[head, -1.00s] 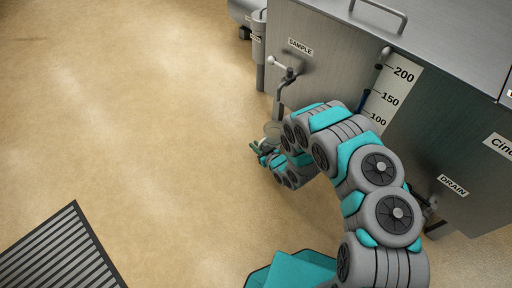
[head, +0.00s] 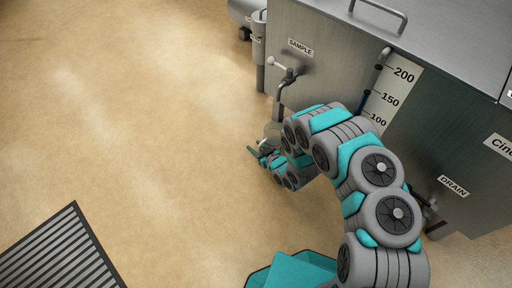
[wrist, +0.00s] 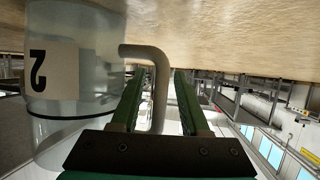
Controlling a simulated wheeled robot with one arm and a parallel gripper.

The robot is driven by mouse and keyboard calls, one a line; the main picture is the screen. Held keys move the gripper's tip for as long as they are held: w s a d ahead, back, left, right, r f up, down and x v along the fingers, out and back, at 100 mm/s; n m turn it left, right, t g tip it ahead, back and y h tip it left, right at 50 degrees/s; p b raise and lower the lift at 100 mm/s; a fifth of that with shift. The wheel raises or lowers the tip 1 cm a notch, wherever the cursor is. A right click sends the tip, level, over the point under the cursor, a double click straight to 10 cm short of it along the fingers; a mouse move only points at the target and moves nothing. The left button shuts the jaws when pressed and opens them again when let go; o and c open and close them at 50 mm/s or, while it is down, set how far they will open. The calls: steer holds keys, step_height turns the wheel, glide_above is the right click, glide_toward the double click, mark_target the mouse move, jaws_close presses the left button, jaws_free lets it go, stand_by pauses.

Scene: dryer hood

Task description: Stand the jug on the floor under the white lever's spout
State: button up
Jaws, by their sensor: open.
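The clear jug with a "2" label (wrist: 88,75) fills the left of the wrist view, which is upside down with the floor along its top. Its grey handle (wrist: 158,65) lies between the two green fingers of my gripper (wrist: 158,90), with gaps on both sides. In the head view the jug (head: 272,130) is small and partly hidden by my arm, low by the tank's front. My gripper (head: 257,152) is open beside it. The white lever (head: 277,62) sits under the SAMPLE sign, and its spout (head: 280,98) points down just above the jug.
The steel tank (head: 330,50) with its level scale (head: 390,95) and DRAIN outlet stands on the right. A floor grate (head: 60,255) is at lower left. The floor (head: 130,130) to the left is clear.

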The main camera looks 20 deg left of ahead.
steer(key=p+v, duration=0.1)
steer(key=v, duration=1.1)
stand_by(1.0)
